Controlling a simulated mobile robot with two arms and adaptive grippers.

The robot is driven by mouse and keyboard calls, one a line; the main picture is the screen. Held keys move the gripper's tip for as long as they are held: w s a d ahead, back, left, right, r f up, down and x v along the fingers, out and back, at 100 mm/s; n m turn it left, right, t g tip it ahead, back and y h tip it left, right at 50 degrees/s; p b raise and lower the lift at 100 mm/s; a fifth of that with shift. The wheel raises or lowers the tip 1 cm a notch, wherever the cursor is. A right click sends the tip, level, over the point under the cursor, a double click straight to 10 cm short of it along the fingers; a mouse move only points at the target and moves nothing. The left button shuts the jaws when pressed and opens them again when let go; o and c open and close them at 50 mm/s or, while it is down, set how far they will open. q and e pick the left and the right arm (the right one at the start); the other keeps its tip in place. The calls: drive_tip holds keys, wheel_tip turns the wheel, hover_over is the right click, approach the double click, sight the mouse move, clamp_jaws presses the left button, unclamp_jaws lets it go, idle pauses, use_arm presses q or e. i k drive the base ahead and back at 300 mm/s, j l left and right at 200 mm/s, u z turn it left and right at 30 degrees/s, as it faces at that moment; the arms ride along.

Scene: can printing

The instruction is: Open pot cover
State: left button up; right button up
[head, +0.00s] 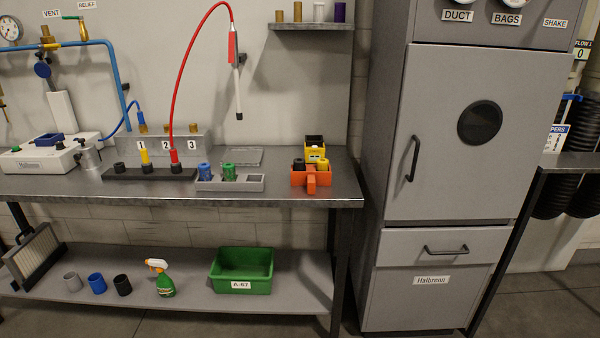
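No object is clearly marked as the pot. A small silvery metal vessel (88,155) stands at the left of the workbench, beside a white machine labelled Halbrenn (38,157); it is too small to tell whether it has a cover or how that sits. Blue and green cups (229,172) sit in a grey tray (255,184), and a clear flat panel (242,157) lies behind it. Neither of my grippers shows in the head view.
The workbench (330,188) carries a black holder (130,174) with coloured fittings and an orange caddy (312,180). A red hose (181,70) arches above. A green bin (242,270) and spray bottle (163,280) are on the lower shelf. A tall grey cabinet (445,190) stands right, shut.

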sight(88, 150)
drive_tip(key=u, duration=1.35)
drive_tip(key=i+u, duration=0.1)
drive_tip(key=i, duration=0.4)
drive_tip(key=i+l+u, duration=0.15)
drive_tip(key=i, duration=0.35)
drive_tip(key=i+l+u, duration=0.1)
drive_tip(key=i, duration=0.45)
